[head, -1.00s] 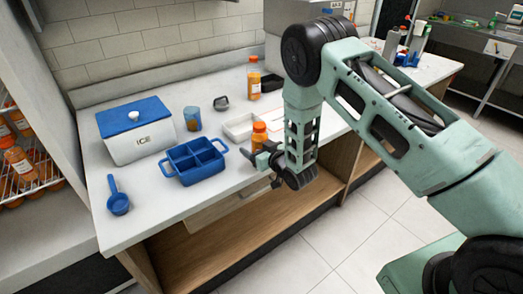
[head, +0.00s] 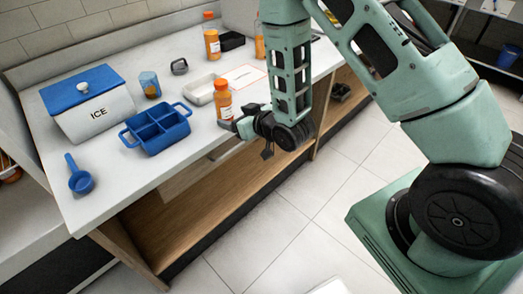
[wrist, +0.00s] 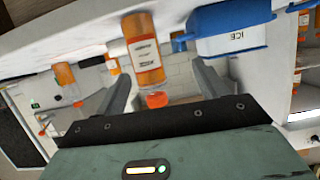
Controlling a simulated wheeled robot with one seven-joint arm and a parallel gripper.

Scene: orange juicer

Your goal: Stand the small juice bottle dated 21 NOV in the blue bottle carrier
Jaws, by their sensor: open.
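A small juice bottle (head: 222,100) with orange juice and an orange cap stands upright near the counter's front edge. My gripper (head: 246,125) is open beside it, just to its right. In the wrist view the picture is turned over, and the bottle (wrist: 146,50) shows between the open fingers (wrist: 165,78), apparently not gripped. Its label has print too small to read, so I cannot tell its date. The blue bottle carrier (head: 157,149) stands left of the bottle, and its visible compartments look empty. Two more orange bottles stand farther back, one upright (head: 212,40), one (head: 260,42) partly hidden by my arm.
A white ice box (head: 105,112) with a blue lid, a blue scoop (head: 81,181), a blue cup (head: 149,84) and a small grey item (head: 179,66) surround the carrier. A white tray (head: 196,95), a bordered card (head: 243,76) and a black tray (head: 231,41) lie behind the bottle.

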